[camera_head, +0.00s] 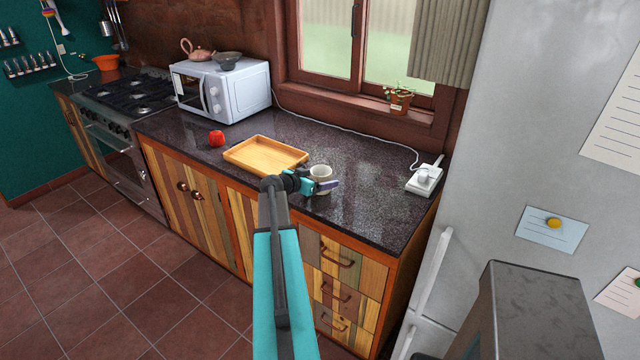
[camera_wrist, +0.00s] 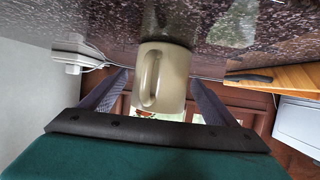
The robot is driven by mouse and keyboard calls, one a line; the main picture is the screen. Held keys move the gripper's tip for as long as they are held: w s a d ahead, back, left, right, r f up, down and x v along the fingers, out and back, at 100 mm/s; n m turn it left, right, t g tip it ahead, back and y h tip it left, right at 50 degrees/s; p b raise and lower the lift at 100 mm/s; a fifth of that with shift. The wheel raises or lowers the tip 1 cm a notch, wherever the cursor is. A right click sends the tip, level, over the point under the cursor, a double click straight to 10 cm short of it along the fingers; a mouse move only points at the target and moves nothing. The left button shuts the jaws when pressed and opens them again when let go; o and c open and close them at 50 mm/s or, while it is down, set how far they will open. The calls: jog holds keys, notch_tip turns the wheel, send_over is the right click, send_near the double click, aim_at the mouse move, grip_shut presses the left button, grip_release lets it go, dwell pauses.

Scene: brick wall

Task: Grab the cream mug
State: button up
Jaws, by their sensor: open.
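The cream mug (camera_head: 321,173) stands on the dark speckled counter, close to its front edge and just right of the wooden tray. In the wrist view, which looks upside down, the mug (camera_wrist: 172,75) is in the middle with its handle facing the camera. My gripper (camera_head: 318,186) is at the mug's near side, partly covering its lower part in the head view. In the wrist view my gripper (camera_wrist: 158,92) is open, one finger on each side of the mug. I see gaps between the fingers and the mug.
The wooden tray (camera_head: 243,161) lies left of the mug, with a red apple-like object (camera_head: 216,138) beyond it. A white microwave (camera_head: 236,92) stands further back left. A white power strip (camera_head: 424,180) with a cord lies at right. The counter behind the mug is clear.

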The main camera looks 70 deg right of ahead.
aim_at(327, 169)
jog(key=c, duration=1.4)
jog(key=shift+c, duration=0.3)
jog(key=shift+r, duration=0.35)
jog(key=shift+r+b, duration=1.1)
jog(key=shift+r, duration=0.35)
jog(key=s+a+b, duration=0.1)
jog(key=a+b, duration=0.2)
jog(key=a, duration=0.3)
jog(key=s+a+r+b, duration=0.1)
jog(key=s+a+b, duration=0.1)
jog(key=a, duration=0.5)
jog(key=shift+s+b, duration=0.2)
jog(key=shift+b, duration=0.4)
jog(key=shift+a, duration=0.2)
jog(key=shift+s+a+r+b, duration=0.15)
jog(key=shift+a+b, duration=0.35)
jog(key=shift+b, duration=0.9)
jog(key=shift+s+a+r+b, duration=0.15)
jog(key=shift+a+b, duration=0.35)
jog(key=shift+b, duration=0.85)
